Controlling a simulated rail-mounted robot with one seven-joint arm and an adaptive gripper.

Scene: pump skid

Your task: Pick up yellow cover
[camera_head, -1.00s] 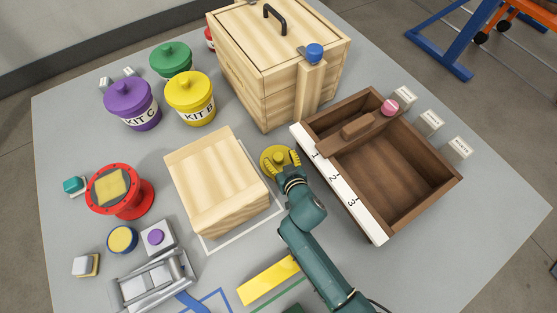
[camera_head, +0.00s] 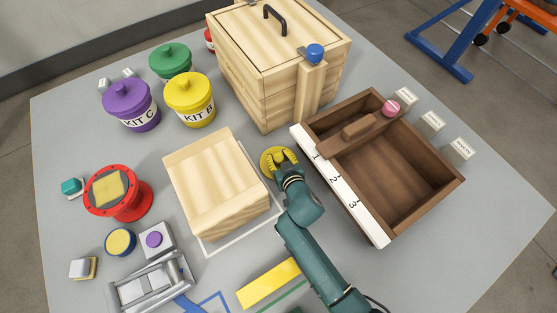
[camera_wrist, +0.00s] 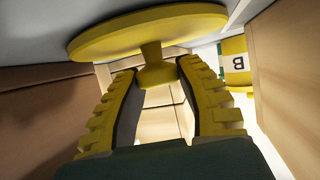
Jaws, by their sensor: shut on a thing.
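The yellow cover (camera_head: 266,162) is a round disc with a short knob, lying between the light wooden block and the dark brown box. In the wrist view the disc (camera_wrist: 150,30) and its knob (camera_wrist: 155,68) are close up. My gripper (camera_head: 286,158) is over the cover, and its yellow ribbed fingers (camera_wrist: 156,85) are shut on the knob from both sides. The gripper hides part of the cover in the head view. I cannot tell whether the disc touches the table.
The wooden block (camera_head: 215,180) stands close on the left. The open brown box (camera_head: 385,190) is close on the right, and the tall wooden crate (camera_head: 275,65) is behind. The yellow KIT B canister (camera_head: 190,100) stands at the back left. A yellow strip (camera_head: 268,284) lies in front.

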